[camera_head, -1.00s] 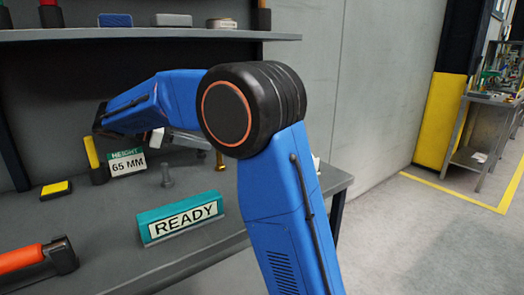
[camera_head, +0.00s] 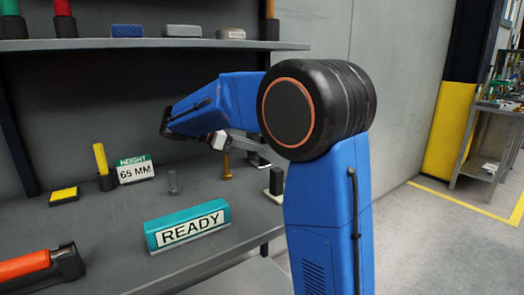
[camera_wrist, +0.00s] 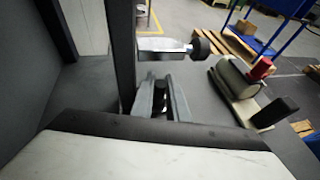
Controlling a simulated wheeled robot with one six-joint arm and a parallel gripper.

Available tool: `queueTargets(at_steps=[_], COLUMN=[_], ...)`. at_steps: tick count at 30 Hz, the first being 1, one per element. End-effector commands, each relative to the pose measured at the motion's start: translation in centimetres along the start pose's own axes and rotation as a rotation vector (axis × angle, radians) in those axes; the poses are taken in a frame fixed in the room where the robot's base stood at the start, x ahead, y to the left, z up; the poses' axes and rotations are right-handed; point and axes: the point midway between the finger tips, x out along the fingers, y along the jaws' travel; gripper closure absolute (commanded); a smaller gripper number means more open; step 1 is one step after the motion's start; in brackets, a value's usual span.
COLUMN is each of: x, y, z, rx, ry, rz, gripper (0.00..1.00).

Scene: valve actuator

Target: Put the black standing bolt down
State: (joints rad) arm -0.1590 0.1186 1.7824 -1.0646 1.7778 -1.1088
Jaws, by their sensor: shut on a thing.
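My gripper (camera_wrist: 163,98) is shut on a dark, rounded thing (camera_wrist: 159,86), seen end-on between its two grey fingers in the wrist view; this looks like the black bolt. Most of its length is hidden, so I cannot tell whether it touches the bench. In the head view, my arm covers the gripper's tips and the black bolt cannot be made out. A grey bolt (camera_head: 173,183) and a brass-coloured bolt (camera_head: 226,168) stand upright on the grey bench (camera_head: 110,215), near the hand.
A black block on a pale base (camera_head: 276,182) stands near the bench's right edge; it also shows in the wrist view (camera_wrist: 275,112). A teal READY sign (camera_head: 187,226), a height sign (camera_head: 135,170) and a yellow-topped block (camera_head: 63,196) stand on the bench. A shelf (camera_head: 150,45) runs above.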

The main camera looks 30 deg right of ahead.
Motion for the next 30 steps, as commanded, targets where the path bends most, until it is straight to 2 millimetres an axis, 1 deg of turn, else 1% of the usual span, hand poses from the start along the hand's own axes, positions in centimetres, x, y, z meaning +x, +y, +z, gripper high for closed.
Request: queueTargets(at_steps=[1,5,6,9,20,21,22,30], x=[0.8,2.7,2.9,3.1,3.2,3.3,3.2,3.2], y=[-0.1,-0.1,-0.1,0.0,0.0,0.0,0.0,0.0], z=[0.4,1.2,0.6,-0.2,-0.5,-0.6,-0.6,-0.5], rx=[0.003,0.004,-0.001,0.000,0.001,0.001,0.001,0.001], ry=[0.000,0.001,0.000,0.000,0.000,0.000,0.001,0.000], rz=[-0.003,-0.004,-0.003,0.000,-0.001,0.000,0.000,-0.001], gripper=[1.00,1.00,1.00,1.00,1.00,0.84,0.79,0.79])
